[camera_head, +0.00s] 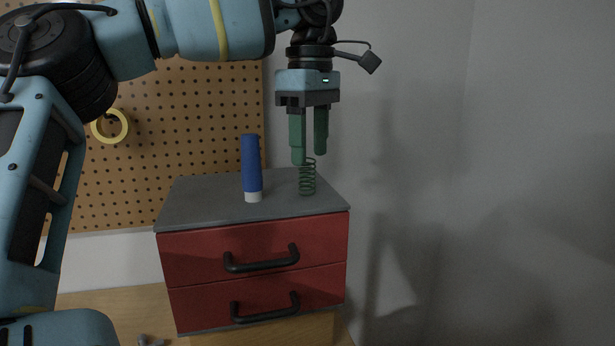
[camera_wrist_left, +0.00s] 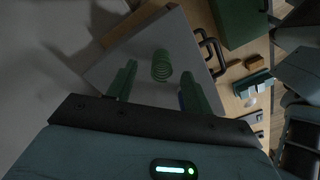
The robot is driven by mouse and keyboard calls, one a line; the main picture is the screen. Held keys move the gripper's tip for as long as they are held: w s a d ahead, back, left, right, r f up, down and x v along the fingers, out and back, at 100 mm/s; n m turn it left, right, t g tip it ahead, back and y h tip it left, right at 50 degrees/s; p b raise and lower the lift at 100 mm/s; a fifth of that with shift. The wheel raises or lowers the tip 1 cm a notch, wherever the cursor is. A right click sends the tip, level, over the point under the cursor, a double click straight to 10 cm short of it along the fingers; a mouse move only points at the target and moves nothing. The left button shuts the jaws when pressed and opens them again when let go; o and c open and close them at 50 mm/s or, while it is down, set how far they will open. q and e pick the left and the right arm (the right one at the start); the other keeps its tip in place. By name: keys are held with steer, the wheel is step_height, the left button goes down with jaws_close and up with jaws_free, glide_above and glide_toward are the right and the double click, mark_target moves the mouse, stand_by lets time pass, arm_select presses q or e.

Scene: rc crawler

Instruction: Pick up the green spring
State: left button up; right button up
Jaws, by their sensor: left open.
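The green spring (camera_head: 307,181) stands upright on the grey top of the red drawer cabinet, near its right side. My left gripper (camera_head: 308,158) is above it, pointing down, with its two green fingers apart and nothing between them. The fingertips are at about the height of the spring's top in the head view. In the left wrist view the spring (camera_wrist_left: 161,66) shows beyond and between the two open fingers (camera_wrist_left: 156,80). My right gripper is not in view.
A blue cylinder with a white base (camera_head: 251,168) stands on the cabinet top (camera_head: 215,190), left of the spring. The red cabinet (camera_head: 255,258) has two drawers with black handles. A pegboard (camera_head: 200,110) with a yellow ring is behind. A plain wall is at right.

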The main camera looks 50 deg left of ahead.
mark_target(307, 194)
arm_select(q)
steer(key=shift+s+a+f, duration=0.1)
steer(key=shift+f, duration=1.15)
steer(key=shift+s+f, duration=0.1)
steer(key=shift+f, duration=1.15)
steer(key=c, duration=1)
steer(key=shift+c, duration=0.2)
step_height(307, 194, up, 10)
steer(key=shift+p, duration=0.35)
